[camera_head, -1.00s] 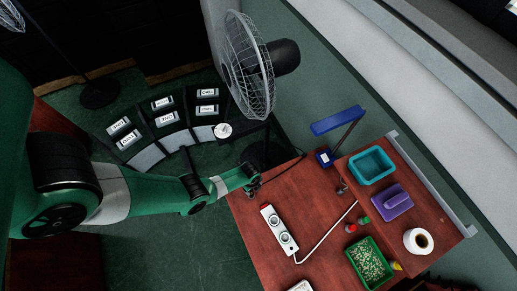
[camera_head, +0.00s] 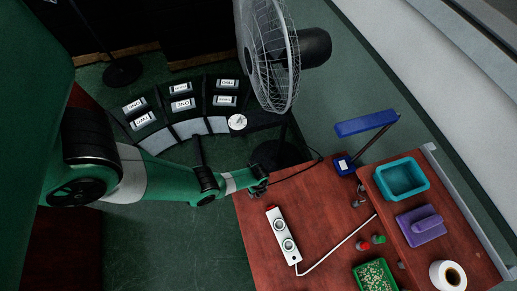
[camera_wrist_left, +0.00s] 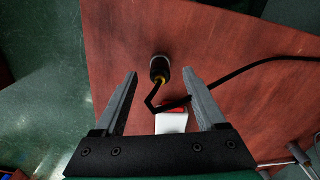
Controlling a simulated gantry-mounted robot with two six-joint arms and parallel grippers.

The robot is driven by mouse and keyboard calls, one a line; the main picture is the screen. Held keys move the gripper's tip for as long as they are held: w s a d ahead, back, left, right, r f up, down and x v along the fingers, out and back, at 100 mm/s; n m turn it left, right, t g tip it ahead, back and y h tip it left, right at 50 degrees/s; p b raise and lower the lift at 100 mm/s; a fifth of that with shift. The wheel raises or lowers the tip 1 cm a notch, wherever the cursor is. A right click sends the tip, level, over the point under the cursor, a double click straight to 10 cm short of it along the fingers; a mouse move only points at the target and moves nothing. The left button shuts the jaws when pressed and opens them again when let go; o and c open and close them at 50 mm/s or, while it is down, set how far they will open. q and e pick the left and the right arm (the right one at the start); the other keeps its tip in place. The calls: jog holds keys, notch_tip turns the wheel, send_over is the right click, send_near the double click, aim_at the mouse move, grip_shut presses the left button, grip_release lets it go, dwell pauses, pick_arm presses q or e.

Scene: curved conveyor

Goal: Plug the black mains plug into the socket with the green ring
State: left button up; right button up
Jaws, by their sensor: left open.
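The black plug (camera_wrist_left: 160,68) stands on the wooden table in the left wrist view, with a bit of yellow at its side. Its black cable bends down and then runs off to the right. A white power strip (camera_head: 276,220) with two round sockets and a red switch lies on the table; its red-switch end (camera_wrist_left: 173,120) also shows in the wrist view. I cannot make out a green ring on either socket. My left gripper (camera_head: 260,184) is open over the table's left corner. In the wrist view its fingers (camera_wrist_left: 163,78) are spread, with the plug centred between the tips. My right gripper is not in view.
A fan (camera_head: 270,55) stands behind the table. A blue lamp (camera_head: 366,124), teal tray (camera_head: 423,178), purple block (camera_head: 420,226), white cup (camera_head: 437,278) and green tray (camera_head: 357,270) are to the right. Bare wood (camera_head: 310,205) lies right of the strip.

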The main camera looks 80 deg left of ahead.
pick_arm(q)
notch_tip(320, 180, down, 4)
jog(key=b, duration=0.3)
jog(key=shift+f, duration=0.25)
jog(key=shift+r, duration=0.15)
grip_shut()
